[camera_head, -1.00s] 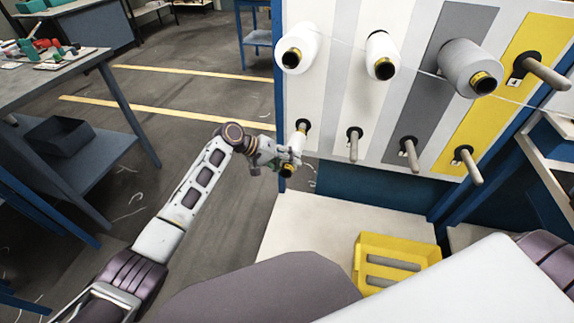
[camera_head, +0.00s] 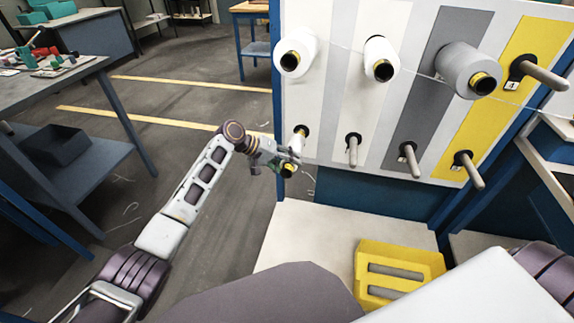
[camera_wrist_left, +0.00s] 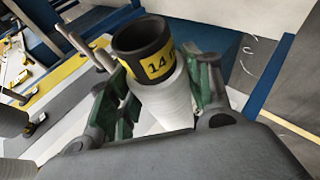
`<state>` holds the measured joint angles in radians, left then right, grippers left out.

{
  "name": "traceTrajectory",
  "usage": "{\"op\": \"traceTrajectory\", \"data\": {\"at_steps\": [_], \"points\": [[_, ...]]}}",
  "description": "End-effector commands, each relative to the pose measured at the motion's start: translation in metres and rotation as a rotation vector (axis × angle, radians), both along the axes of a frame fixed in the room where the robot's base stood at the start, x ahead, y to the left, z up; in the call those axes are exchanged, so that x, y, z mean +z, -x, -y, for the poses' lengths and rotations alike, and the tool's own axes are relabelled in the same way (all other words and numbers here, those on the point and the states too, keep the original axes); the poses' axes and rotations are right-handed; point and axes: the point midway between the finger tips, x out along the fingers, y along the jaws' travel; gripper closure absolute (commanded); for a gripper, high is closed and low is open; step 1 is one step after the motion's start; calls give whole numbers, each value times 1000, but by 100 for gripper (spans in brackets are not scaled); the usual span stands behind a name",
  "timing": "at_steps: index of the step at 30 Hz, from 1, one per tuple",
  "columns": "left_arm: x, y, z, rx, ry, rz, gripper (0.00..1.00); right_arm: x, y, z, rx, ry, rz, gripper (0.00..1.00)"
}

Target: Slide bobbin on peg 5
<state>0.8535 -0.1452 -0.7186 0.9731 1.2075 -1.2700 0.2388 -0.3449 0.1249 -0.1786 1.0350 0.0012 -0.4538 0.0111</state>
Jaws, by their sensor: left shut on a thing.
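My left gripper (camera_head: 287,160) is shut on a white bobbin (camera_wrist_left: 164,100). The bobbin has a black end with a yellow band marked 14, which faces the left wrist camera between the green finger pads. In the head view, the bobbin's yellow-banded end (camera_head: 289,170) shows just below the fingers. The gripper is at the lower-left peg (camera_head: 299,143) of the panel. The fingers hide most of the bobbin, and I cannot tell whether it is around the peg or in front of it. My right gripper is out of view.
The striped panel (camera_head: 338,90) carries two white bobbins (camera_head: 297,50) (camera_head: 380,58) and a grey one (camera_head: 466,68) on its upper row. Bare pegs (camera_head: 353,150) (camera_head: 410,160) (camera_head: 468,170) line the lower row. A yellow crate (camera_head: 372,247) sits on the pale platform (camera_head: 310,235).

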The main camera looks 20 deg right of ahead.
Motion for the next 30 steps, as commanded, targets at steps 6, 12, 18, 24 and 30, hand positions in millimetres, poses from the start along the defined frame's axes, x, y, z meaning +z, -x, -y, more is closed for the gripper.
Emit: {"op": "traceTrajectory", "data": {"at_steps": [6,12,18,24,30], "points": [[2,-2,2,0,7,6,100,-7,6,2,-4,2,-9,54],[3,-2,2,0,9,8,100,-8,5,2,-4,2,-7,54],[3,-2,3,1,11,8,100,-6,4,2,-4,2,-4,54],[0,-1,4,-1,10,7,100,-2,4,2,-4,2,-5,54],[-2,-1,3,0,7,5,100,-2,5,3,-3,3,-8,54]]}}
